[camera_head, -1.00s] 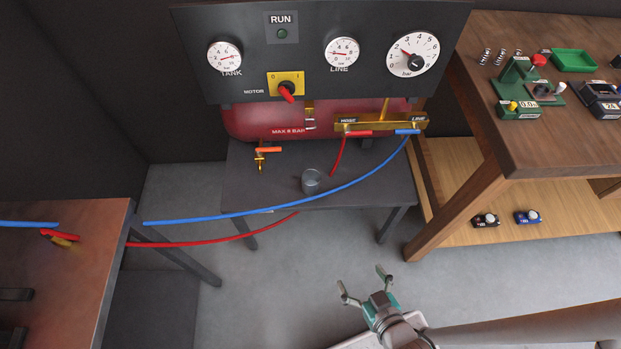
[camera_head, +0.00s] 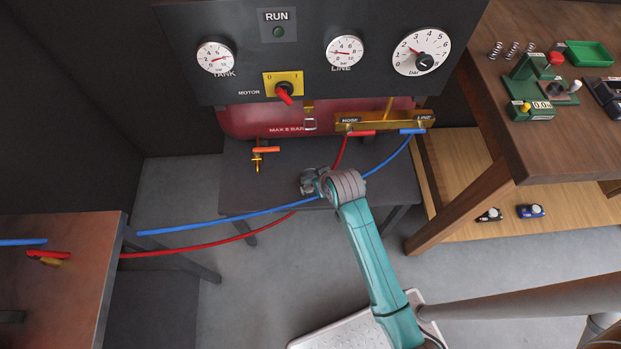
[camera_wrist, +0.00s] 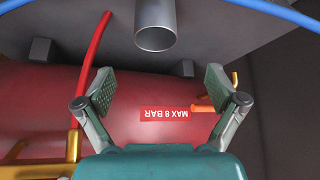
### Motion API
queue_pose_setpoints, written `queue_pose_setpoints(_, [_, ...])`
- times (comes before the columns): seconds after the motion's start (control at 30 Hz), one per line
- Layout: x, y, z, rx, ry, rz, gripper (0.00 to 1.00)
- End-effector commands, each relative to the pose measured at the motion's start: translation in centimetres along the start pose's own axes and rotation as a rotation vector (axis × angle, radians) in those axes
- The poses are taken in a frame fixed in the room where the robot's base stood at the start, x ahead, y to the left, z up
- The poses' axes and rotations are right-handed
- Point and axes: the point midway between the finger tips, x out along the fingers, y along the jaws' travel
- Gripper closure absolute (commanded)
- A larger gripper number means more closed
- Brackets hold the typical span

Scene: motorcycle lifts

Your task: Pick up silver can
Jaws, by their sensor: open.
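The silver can (camera_wrist: 155,27) shows in the wrist view at the top middle, on the dark grey table, beyond my fingertips and roughly centred between them. My gripper (camera_wrist: 160,88) is open and empty, with its two padded fingers spread apart. I cannot tell the exact gap between fingers and can.
A red tank (camera_head: 250,120) stands behind, under a gauge panel (camera_head: 330,75). A blue hose (camera_head: 210,222) and a red hose (camera_head: 205,246) run across the table's front and up to the brass manifold (camera_head: 380,122). An orange-handled tap (camera_head: 262,150) is left of my wrist. A wooden workbench (camera_head: 520,150) stands right.

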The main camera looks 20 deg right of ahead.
Motion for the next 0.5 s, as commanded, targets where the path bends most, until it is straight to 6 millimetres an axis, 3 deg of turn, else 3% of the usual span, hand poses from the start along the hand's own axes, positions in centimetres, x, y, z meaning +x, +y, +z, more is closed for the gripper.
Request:
queue_pose_setpoints(0.17, [1.1,0.1,-0.6,-0.001,-0.014,-0.002,0.05])
queue_pose_setpoints(0.5, [5.4,0.1,-0.5,-0.001,-0.012,-0.002,0.05])
